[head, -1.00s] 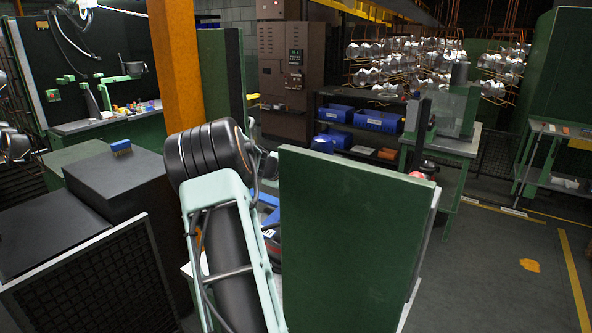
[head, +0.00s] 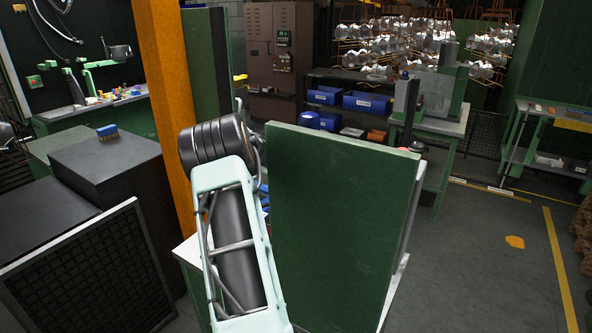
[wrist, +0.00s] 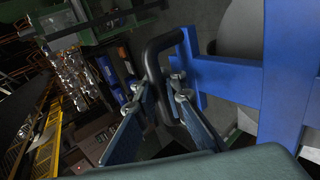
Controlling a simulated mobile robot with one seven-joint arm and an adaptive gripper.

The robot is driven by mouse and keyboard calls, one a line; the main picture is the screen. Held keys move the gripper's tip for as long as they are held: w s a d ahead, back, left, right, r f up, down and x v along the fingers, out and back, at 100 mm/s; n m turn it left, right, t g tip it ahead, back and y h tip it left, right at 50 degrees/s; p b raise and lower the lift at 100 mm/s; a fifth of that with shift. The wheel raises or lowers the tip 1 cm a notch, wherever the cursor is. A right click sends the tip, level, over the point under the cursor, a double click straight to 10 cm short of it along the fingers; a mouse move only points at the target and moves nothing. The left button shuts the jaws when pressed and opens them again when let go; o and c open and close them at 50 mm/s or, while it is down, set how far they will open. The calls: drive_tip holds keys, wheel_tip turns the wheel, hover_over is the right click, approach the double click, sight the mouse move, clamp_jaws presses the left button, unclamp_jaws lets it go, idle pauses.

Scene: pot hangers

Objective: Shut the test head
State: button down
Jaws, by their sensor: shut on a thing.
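In the wrist view, a black curved handle (wrist: 153,60) is fixed to a blue frame (wrist: 228,80), which appears to be the test head. My gripper (wrist: 163,92) has its fingers on either side of the handle and is shut on it. A grey round part shows behind the blue frame. In the head view, my pale green arm with black joints stands left of a large green panel (head: 335,215). My gripper and most of the test head are hidden there behind the arm and panel.
An orange post (head: 166,100) stands just left of my arm. Dark boxes (head: 105,185) and a mesh panel (head: 80,270) are at the left. A shelf with blue bins (head: 367,103) stands behind.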

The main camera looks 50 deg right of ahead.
drive_tip(key=shift+s+a+f, duration=0.1)
drive_tip(key=shift+a+f, duration=0.15)
drive_tip(key=shift+f, duration=0.4)
drive_tip(key=shift+s+a+f, duration=0.1)
drive_tip(key=shift+a+f, duration=0.1)
drive_tip(key=shift+f, duration=0.4)
drive_tip(key=c, duration=2.1)
unclamp_jaws()
drive_tip(key=shift+w, duration=0.1)
drive_tip(key=shift+o, duration=0.4)
drive_tip(key=shift+d+f, duration=0.1)
